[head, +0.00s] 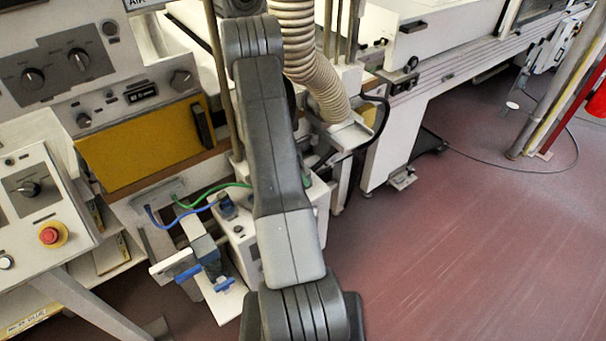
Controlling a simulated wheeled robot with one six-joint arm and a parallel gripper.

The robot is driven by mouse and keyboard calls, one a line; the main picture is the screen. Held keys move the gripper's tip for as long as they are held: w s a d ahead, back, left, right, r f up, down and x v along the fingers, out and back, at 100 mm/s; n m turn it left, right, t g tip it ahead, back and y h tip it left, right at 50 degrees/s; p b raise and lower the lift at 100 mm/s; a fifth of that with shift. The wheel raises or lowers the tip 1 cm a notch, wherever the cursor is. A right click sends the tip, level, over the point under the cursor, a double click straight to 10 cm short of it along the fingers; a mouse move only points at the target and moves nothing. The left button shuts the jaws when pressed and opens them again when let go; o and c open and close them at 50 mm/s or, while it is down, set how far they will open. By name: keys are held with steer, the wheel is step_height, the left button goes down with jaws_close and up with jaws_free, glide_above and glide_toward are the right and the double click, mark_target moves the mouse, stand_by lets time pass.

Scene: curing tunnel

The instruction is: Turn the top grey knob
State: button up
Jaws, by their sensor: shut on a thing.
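My arm rises through the middle of the head view and leaves it at the top edge. My gripper is beyond the frame, so what it holds is hidden. Several knobs show on the control panels at left. Two dark knobs, a left one (32,78) and a right one (79,60), sit on the upper grey panel. A grey knob (180,80) and a smaller one (83,120) sit on the strip below. A small round grey knob (110,28) is near the top. I cannot tell which is the top grey knob.
A yellow panel (140,145) with a black handle is below the knobs. A red emergency button (49,235) is at lower left. A ribbed hose (302,55) runs close beside my arm. A cable (500,165) lies on the red floor (460,260), which is mostly clear at right.

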stand_by(0.4)
steer(key=o, duration=1)
steer(key=shift+c, duration=0.2)
step_height(320, 180, up, 10)
steer(key=shift+b, duration=1)
